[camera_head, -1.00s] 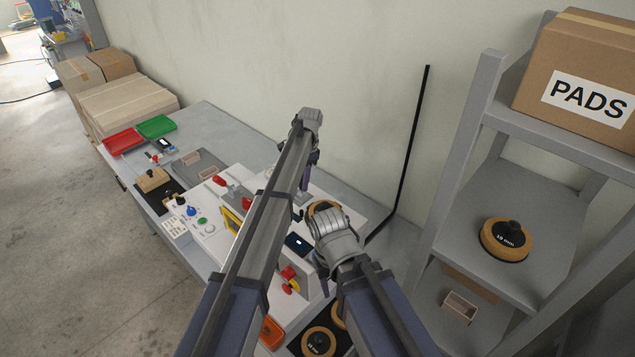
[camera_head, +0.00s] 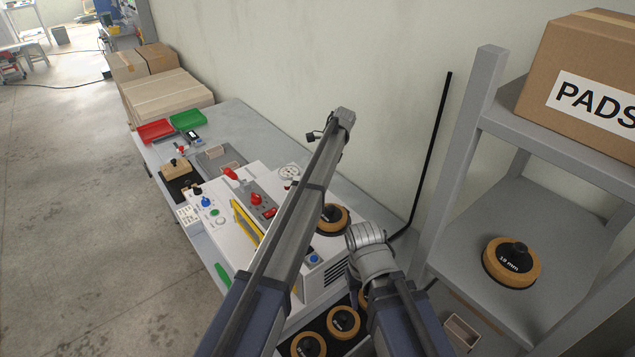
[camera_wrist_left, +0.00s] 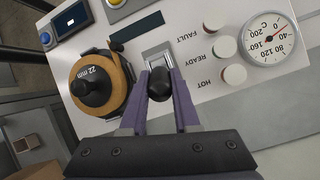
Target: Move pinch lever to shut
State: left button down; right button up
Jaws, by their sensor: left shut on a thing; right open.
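In the left wrist view, my left gripper (camera_wrist_left: 160,82) has its two purple fingers shut on a black lever knob (camera_wrist_left: 160,94). The knob stands at a silver slotted plate (camera_wrist_left: 157,55) on the white panel, between a tan disc marked 22 mm (camera_wrist_left: 93,88) and three round caps labelled FAULT, READY and HOT. No shut marking for the lever is readable. In the head view my left arm hides the lever and the left gripper's fingers. My right gripper (camera_head: 368,240) is open beside the machine's right side, its fingers mostly hidden by its own wrist.
A gauge (camera_wrist_left: 268,38) sits near the panel's edge. The white machine (camera_head: 232,205) with red knobs stands on the grey bench (camera_head: 240,118). A grey shelf (camera_head: 470,225) at right holds a 19 mm disc (camera_head: 512,262) and a PADS box (camera_head: 585,70). A black bar leans against the wall.

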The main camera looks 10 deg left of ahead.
pick_arm(q)
jog(key=shift+d, duration=0.1)
jog(key=c, duration=0.6)
grip_release()
jog(key=shift+c, duration=0.2)
jog(key=shift+r, duration=0.15)
notch_tip(320, 180, up, 10)
jog(key=p, duration=1)
jog(key=shift+f, duration=0.2)
